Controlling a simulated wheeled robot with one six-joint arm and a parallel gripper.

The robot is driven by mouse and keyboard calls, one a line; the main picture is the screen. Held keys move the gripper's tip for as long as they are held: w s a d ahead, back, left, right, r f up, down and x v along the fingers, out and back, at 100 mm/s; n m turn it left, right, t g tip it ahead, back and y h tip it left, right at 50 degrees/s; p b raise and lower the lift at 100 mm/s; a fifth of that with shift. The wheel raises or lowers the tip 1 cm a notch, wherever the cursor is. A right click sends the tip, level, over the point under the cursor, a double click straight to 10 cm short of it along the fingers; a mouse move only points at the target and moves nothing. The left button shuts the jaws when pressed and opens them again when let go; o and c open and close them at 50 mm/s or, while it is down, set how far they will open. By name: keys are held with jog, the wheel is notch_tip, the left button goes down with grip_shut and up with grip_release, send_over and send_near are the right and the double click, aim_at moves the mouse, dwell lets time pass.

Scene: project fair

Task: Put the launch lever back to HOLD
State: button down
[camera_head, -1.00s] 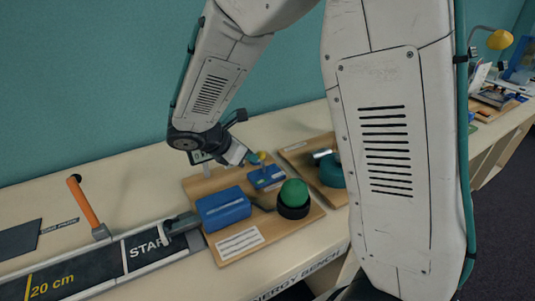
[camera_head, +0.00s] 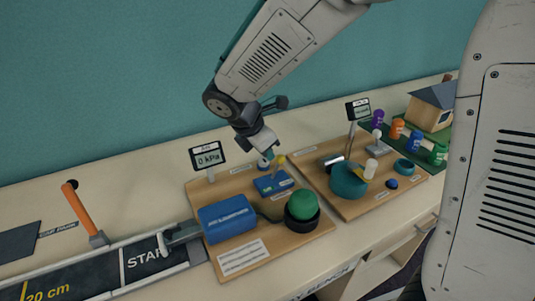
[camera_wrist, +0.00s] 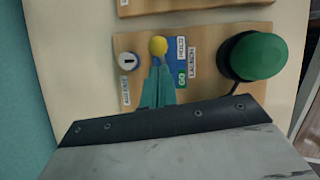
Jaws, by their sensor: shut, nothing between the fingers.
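The launch lever has a yellow knob (camera_head: 280,160) above a small blue base (camera_head: 272,184) on a wooden board. In the head view the knob is over the right half of the base. In the wrist view the knob (camera_wrist: 158,45) is just past my fingertips, near the HOLD label (camera_wrist: 181,47); the LAUNCH label (camera_wrist: 192,62) and a green GO mark (camera_wrist: 181,79) are beside it. My gripper (camera_head: 268,152) is shut and empty, pointing down just left of the knob. Its teal fingers (camera_wrist: 158,75) hide part of the base. I cannot tell whether they touch the lever.
A blue box (camera_head: 228,219) and a green dome (camera_head: 302,203) share the board. A 0 kPa display (camera_head: 207,156) stands behind, and a key switch (camera_wrist: 127,61) sits beside the lever. A second board with a teal bowl (camera_head: 347,180) is to the right.

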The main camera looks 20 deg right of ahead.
jog(key=shift+r, duration=0.25)
jog(key=v, duration=1.3)
jog(key=shift+a, duration=0.25)
jog(key=shift+s+f, duration=0.1)
jog(key=shift+s, duration=0.05)
